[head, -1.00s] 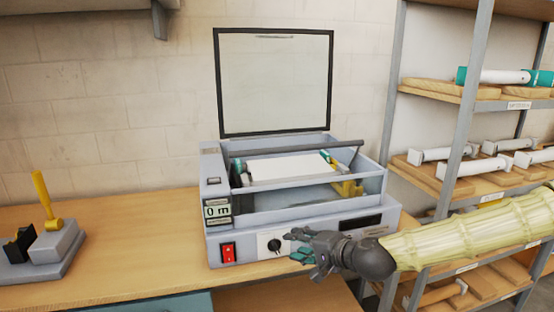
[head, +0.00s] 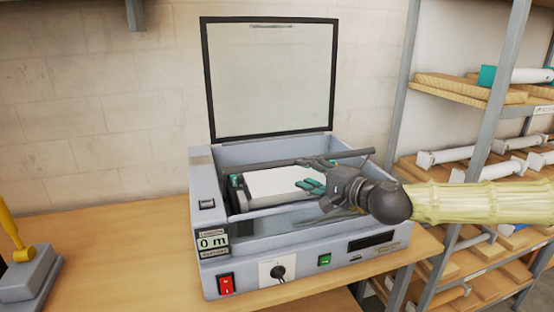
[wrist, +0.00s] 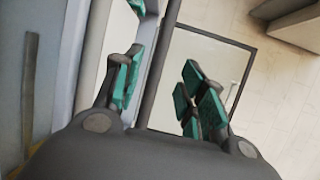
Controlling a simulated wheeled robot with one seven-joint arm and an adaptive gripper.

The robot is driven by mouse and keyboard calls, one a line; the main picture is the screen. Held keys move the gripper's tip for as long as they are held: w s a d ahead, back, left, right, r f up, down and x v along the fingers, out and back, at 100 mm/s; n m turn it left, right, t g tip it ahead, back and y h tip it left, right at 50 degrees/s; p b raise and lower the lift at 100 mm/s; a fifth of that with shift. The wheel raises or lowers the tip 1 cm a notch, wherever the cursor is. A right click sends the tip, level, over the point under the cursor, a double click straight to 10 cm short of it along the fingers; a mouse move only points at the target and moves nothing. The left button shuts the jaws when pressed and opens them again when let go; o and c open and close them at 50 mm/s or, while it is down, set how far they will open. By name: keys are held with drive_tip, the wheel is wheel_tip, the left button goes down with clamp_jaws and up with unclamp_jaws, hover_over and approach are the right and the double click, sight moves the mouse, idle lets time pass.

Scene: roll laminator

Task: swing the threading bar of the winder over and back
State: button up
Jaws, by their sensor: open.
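The winder is a grey bench machine (head: 205,180) with its framed clear lid (head: 270,80) raised. Its threading bar (head: 285,164) is a dark rod lying across the open top, its right end sticking out past the side wall. My gripper (head: 312,175) is open over the opening, by the right half of the bar. The upper fingers overlap the bar in the head view. In the wrist view a dark rod (wrist: 156,75), which looks like the bar, runs between the spread teal-padded fingers (wrist: 162,88). I cannot tell whether they touch it.
A white sheet or roll (head: 275,182) lies inside the machine below the bar. The front panel has a red switch (head: 226,285), a knob (head: 279,271) and a green button (head: 324,260). A shelf rack (head: 480,125) stands to the right.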

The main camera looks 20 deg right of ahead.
sight(282, 165)
drive_tip(key=shift+a+p+x, duration=0.15)
drive_tip(key=shift+p+x, duration=0.25)
drive_tip(key=shift+x, duration=2.25)
drive_tip(key=shift+a+p+x, duration=0.15)
drive_tip(key=shift+p+x, duration=0.25)
drive_tip(key=shift+x, duration=2.25)
drive_tip(key=shift+s, duration=0.1)
clamp_jaws()
